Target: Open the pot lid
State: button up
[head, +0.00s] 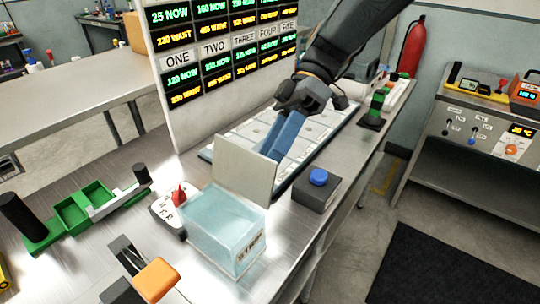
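A clear, pale-blue box (222,232) with a small label on its front stands on the metal bench; I take it to be the pot. A flat whitish panel (243,175), which looks like its lid, stands raised and nearly upright at the box's back edge, so the top looks open. My gripper (274,153) has blue fingers pointing down just behind the panel's upper right edge. The panel hides part of the fingertips. I cannot tell whether they touch the panel or how far apart they are.
A dark box with a blue button (318,178) stands right of the pot. Green trays (84,205) and an orange-handled lever (155,280) are further left. A display board (225,60) rises behind.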

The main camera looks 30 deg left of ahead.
jog(key=shift+d, duration=0.1)
dwell(0.3)
jog(key=a+b+v, duration=0.1)
jog(key=b+v, duration=0.1)
jog(key=v, duration=0.5)
jog(key=shift+w+d+r, duration=0.2)
jog(key=shift+w+d, duration=0.1)
jog(key=shift+d, duration=0.2)
